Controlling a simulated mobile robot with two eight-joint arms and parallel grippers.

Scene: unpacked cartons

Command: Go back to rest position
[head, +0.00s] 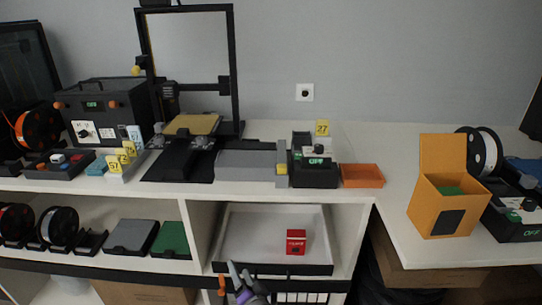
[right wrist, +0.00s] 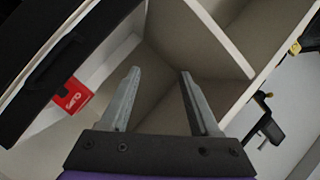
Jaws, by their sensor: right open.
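My right gripper (head: 238,277) shows at the bottom of the head view, in front of the shelf unit below the table. In the right wrist view its two grey fingers (right wrist: 160,80) stand wide apart with nothing between them. A small red box (head: 296,242) lies in a white drawer (head: 250,236) with a dark front, to the right of and above the gripper in the head view. The box also shows left of the fingers in the right wrist view (right wrist: 73,96), apart from them. My left gripper is not in view.
The white tabletop (head: 400,160) carries a printer (head: 190,122), an orange tray (head: 361,176) and an open orange carton (head: 441,205). Several spools and a green box (head: 170,239) sit on the left shelf. Shelf walls and the table edge are close to the right gripper.

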